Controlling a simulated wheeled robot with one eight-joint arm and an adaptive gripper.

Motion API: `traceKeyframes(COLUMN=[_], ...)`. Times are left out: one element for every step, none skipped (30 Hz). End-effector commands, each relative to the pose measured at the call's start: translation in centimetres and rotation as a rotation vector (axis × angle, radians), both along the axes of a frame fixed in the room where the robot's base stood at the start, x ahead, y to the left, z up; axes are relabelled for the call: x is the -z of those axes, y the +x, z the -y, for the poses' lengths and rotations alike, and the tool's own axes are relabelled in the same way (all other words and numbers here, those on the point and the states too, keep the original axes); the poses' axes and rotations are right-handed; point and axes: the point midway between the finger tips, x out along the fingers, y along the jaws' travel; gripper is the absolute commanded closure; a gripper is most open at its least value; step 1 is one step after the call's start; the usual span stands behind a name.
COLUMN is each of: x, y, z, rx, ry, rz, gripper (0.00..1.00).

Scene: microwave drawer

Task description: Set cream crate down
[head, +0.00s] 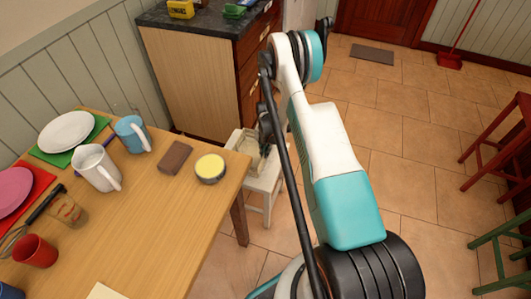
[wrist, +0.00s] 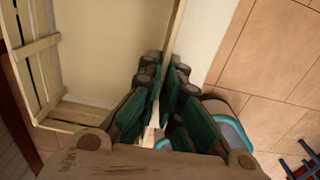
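The cream crate (head: 246,148) is a small slatted wooden box, partly hidden by my arm in the head view. It is at the top of a white stool (head: 270,183); I cannot tell whether it rests on the stool or hangs just above it. In the wrist view, the crate (wrist: 45,65) fills the upper left, its inside looks empty, and a pale strip of the stool top (wrist: 208,35) shows to its right. My gripper (wrist: 165,82) has its green-padded fingers on both sides of the crate's right wall, closed on it. In the head view my gripper (head: 265,125) is partly hidden.
The wooden table (head: 150,235) stands left of the stool, with a yellow-topped tin (head: 210,168), a brown block (head: 175,157) and mugs near it. A drawer cabinet (head: 200,85) stands behind. Open tiled floor lies right; red (head: 500,140) and green stools are at the far right.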

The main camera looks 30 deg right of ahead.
Motion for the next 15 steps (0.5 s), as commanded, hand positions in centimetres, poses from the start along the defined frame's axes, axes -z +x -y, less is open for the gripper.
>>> traceKeyframes(x=[-0.08,-0.12,-0.14,-0.15,-0.15,-0.13,-0.07,0.01,0.13,0.12,0.1,0.1,0.1,0.1,0.1], y=[0.0,-0.01,-0.01,-0.01,-0.01,-0.01,-0.01,-0.01,0.0,-0.01,-0.01,-0.01,-0.01,-0.01,-0.01], z=[0.0,-0.01,-0.01,-0.01,-0.01,-0.01,-0.01,-0.01,-0.01,0.0,0.0,0.0,0.0,0.0,0.0], rx=[0.0,0.0,0.0,0.0,0.0,0.0,0.0,0.0,0.0,0.0,0.0,0.0,0.0,0.0,0.0], ry=[0.0,0.0,0.0,0.0,0.0,0.0,0.0,0.0,0.0,0.0,0.0,0.0,0.0,0.0,0.0], rz=[0.0,0.0,0.0,0.0,0.0,0.0,0.0,0.0,0.0,0.0,0.0,0.0,0.0,0.0,0.0], gripper=[1.0,1.0,1.0,1.0,1.0,1.0,1.0,1.0,1.0,0.91,0.84,0.75,0.75,0.75,0.75])
